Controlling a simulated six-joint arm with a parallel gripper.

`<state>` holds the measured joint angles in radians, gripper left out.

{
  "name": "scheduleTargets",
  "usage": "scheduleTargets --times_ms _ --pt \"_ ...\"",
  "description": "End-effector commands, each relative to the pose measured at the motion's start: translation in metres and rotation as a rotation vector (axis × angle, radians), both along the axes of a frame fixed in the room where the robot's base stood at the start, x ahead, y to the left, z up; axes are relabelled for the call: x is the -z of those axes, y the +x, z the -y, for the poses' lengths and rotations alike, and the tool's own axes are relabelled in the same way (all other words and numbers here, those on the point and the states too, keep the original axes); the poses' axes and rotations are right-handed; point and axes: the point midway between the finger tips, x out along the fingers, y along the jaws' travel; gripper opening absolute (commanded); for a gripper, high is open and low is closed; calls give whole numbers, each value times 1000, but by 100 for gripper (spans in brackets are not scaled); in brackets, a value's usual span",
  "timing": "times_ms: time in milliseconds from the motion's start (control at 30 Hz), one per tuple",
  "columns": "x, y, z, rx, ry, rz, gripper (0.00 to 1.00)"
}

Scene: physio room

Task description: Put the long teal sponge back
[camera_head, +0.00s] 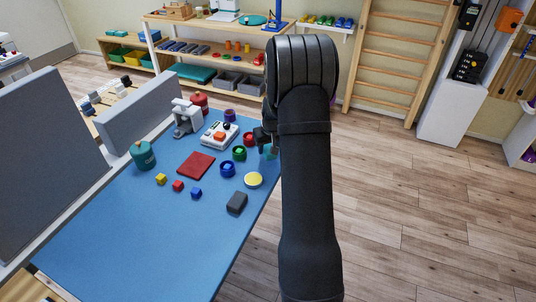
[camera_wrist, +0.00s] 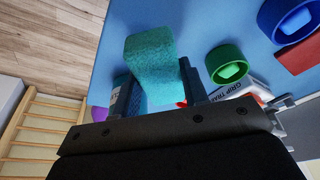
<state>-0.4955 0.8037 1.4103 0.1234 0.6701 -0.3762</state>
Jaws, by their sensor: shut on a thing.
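The long teal sponge (camera_wrist: 150,62) is a rough teal block in the wrist view, between the two fingers of my gripper (camera_wrist: 156,92). My gripper is shut on it, and the sponge sticks out past the fingertips. In the head view, my gripper (camera_head: 264,138) is at the far right edge of the blue table, largely hidden by my arm. Only a small teal patch of the sponge (camera_head: 271,152) shows there, beside my arm. I cannot tell whether the sponge touches the table.
Left of my gripper on the blue table (camera_head: 130,250) stand red (camera_head: 248,139), green (camera_head: 239,153) and blue (camera_head: 228,169) rings. A white device with an orange button (camera_head: 219,136) is behind them. A grey block (camera_head: 237,203) lies nearer. The table's near part is clear.

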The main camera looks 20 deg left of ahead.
Motion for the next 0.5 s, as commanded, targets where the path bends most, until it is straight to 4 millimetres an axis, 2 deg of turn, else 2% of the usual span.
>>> scheduleTargets --times_ms 200,500 --pt "32 -1 1 0 -1 -3 15" --pt "36 0 1 0 -1 -1 15"
